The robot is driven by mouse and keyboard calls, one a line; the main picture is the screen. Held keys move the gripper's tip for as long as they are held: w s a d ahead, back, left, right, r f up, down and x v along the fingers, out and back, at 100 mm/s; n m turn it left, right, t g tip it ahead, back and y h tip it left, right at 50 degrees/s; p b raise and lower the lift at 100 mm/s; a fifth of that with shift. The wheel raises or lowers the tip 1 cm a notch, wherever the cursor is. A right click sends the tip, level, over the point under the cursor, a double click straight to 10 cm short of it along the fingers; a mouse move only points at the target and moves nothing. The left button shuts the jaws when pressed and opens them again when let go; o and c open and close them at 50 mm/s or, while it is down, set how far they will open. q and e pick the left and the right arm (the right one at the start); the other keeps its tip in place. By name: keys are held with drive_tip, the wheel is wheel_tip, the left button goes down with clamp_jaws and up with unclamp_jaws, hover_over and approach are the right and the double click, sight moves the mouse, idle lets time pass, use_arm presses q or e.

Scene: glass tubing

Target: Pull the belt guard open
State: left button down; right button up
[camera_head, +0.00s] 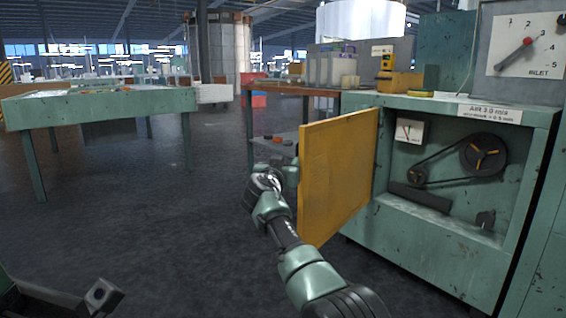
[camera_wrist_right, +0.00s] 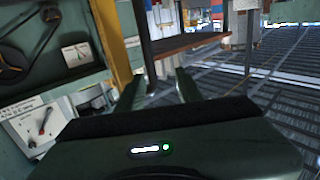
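The belt guard (camera_head: 338,175) is a yellow panel, swung wide open from the front of the green machine cabinet (camera_head: 430,245). Behind it the belt (camera_head: 440,158) and its two pulleys are exposed. My right gripper (camera_head: 285,175) is at the guard's free left edge, partly hidden by it. In the right wrist view the two green fingers (camera_wrist_right: 158,92) stand apart with nothing seen between them. The yellow guard (camera_wrist_right: 108,38) shows edge-on beside the left finger. I cannot tell whether they touch.
A green table (camera_head: 100,105) stands at the left. A brown bench (camera_head: 290,90) with boxes stands behind the guard. A dial panel (camera_head: 528,45) is at the upper right. The dark floor (camera_head: 150,215) left of the guard is clear.

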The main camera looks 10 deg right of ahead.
drive_tip(key=shift+s+d+f, duration=0.15)
drive_tip(key=shift+s+d, duration=0.05)
drive_tip(key=shift+s, duration=0.1)
